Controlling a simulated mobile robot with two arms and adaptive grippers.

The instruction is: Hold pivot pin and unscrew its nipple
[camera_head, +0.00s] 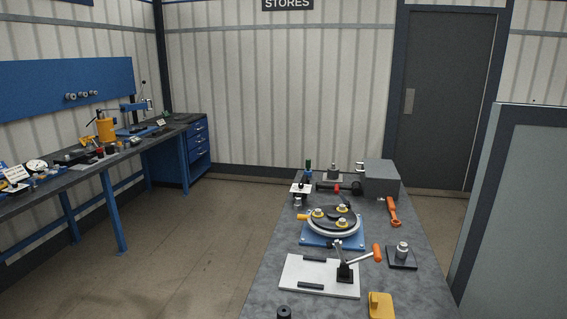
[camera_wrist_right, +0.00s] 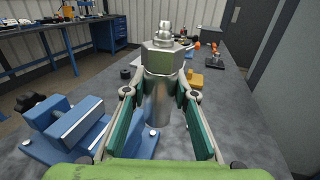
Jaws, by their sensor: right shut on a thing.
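In the right wrist view, my right gripper (camera_wrist_right: 160,90) is shut on the pivot pin (camera_wrist_right: 158,108), a shiny metal cylinder standing upright between the finger pads. A wide hexagonal collar sits at its upper part, above the fingers. The nipple (camera_wrist_right: 165,36), a smaller stepped metal fitting, sits on top of the collar. The lower end of the pin is close to the grey bench top; I cannot tell if it touches. The pin and both grippers are out of the head view. My left gripper shows in neither view.
A blue vise-like fixture (camera_wrist_right: 75,128) stands left of my right gripper. Ahead are a black cylinder (camera_head: 284,312) and a yellow block (camera_head: 380,306). Farther on are a white clamp plate (camera_head: 318,276) and a round turntable on a blue base (camera_head: 332,241). A dark block with a metal fitting (camera_head: 402,259) stands right.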

